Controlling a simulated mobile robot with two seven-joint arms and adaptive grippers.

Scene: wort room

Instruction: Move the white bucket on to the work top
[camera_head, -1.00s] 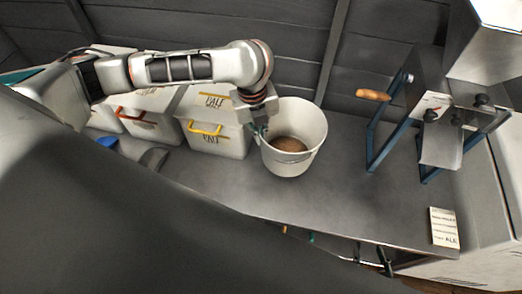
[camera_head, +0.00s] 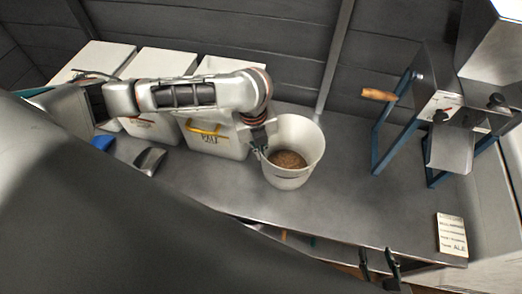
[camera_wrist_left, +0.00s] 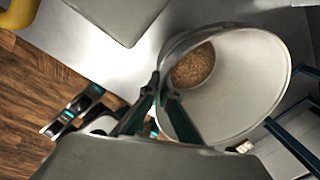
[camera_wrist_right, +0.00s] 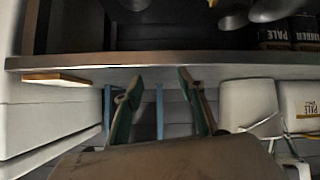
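The white bucket (camera_head: 304,134) has brown grain inside and is upright on the grey work top (camera_head: 330,205), right of the white bins. Its base looks level with the work top in the right wrist view (camera_wrist_right: 248,104), but I cannot tell whether its full weight rests there. My left gripper (camera_head: 262,148) is at the bucket's left rim. In the left wrist view its fingers (camera_wrist_left: 160,92) are closed together on the rim wall. My right gripper (camera_head: 380,264) is in front of the work top's front edge. Its fingers stand apart and empty in the right wrist view (camera_wrist_right: 160,88).
White bins (camera_head: 218,148) stand left of the bucket, with a metal scoop (camera_head: 149,161) in front. A blue-legged mill (camera_head: 376,140) with a wooden handle stands at right. A card (camera_head: 452,235) lies at the front right corner. The work top between bucket and card is clear.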

